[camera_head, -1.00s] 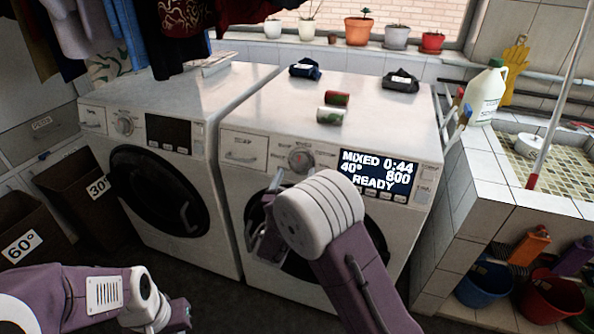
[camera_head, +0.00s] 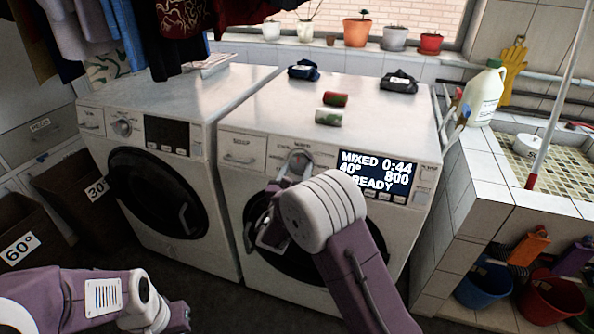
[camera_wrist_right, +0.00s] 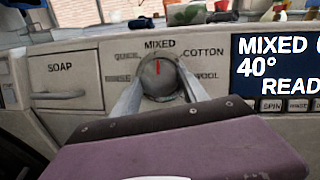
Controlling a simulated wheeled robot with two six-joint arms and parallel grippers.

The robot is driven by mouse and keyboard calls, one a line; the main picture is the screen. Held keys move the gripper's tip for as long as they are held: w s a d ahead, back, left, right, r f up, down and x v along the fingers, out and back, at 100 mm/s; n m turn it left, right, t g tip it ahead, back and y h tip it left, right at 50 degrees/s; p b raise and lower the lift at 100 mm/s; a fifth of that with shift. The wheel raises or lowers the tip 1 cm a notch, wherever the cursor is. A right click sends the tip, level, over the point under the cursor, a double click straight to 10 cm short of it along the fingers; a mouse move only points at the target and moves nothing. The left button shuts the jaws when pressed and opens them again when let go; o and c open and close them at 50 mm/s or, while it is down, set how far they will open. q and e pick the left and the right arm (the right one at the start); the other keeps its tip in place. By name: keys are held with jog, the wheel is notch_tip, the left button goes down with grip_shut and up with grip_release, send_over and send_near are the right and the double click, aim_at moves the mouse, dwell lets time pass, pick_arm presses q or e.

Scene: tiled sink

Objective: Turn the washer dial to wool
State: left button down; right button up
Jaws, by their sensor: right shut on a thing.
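The washer dial (camera_head: 299,160) is on the front of the right washer (camera_head: 232,185). In the right wrist view the dial (camera_wrist_right: 158,78) has a red mark pointing straight up at MIXED. WOOL is printed at its lower right, COTTON at its upper right and QUICK at its upper left; the lower-left label is partly covered by a finger. My right gripper (camera_wrist_right: 160,84) is shut on the dial, with one finger on each side. The washer display (camera_head: 378,172) reads MIXED, 40°, 0:44, 800, READY.
A second washer (camera_head: 95,125) stands to the left. Two cans (camera_head: 328,117) and dark folded cloths (camera_head: 399,82) lie on the right washer. A soap drawer (camera_wrist_right: 62,82) is left of the dial. A tiled sink (camera_head: 470,195) stands to the right.

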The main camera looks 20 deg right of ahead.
jog(key=shift+a+f+m+b, duration=0.1)
jog(key=shift+f+m+b, duration=0.15)
jog(key=shift+m+b, duration=0.35)
jog(key=m+h+b, duration=0.1)
jog(key=m+b, duration=0.1)
jog(key=m+g+h+b, duration=0.1)
jog(key=m+b, duration=0.2)
jog(key=shift+w+a, duration=0.15)
jog(key=shift+a, duration=0.05)
jog(key=m+h+b, duration=0.1)
jog(key=m, duration=0.1)
jog(key=m+g+b, duration=0.1)
jog(key=m, duration=0.2)
jog(key=shift+a+r+g+h, duration=0.1)
jog(key=shift+g+h, duration=0.2)
jog(key=shift+h, duration=0.1)
jog(key=m, duration=0.2)
jog(key=m+g+b, duration=0.1)
jog(key=m, duration=0.1)
jog(key=shift+w+r+g+h, duration=0.2)
jog(key=shift+g+h, duration=0.1)
jog(key=shift+h, duration=0.1)
jog(key=m+g, duration=0.1)
jog(key=m, duration=0.2)
jog(key=shift+a+r, duration=0.1)
jog(key=shift+r+m+g, duration=0.1)
jog(key=shift+m+g, duration=0.5)
jog(key=shift+m, duration=1.2)
jog(key=o, duration=1.4)
jog(key=shift+c, duration=0.2)
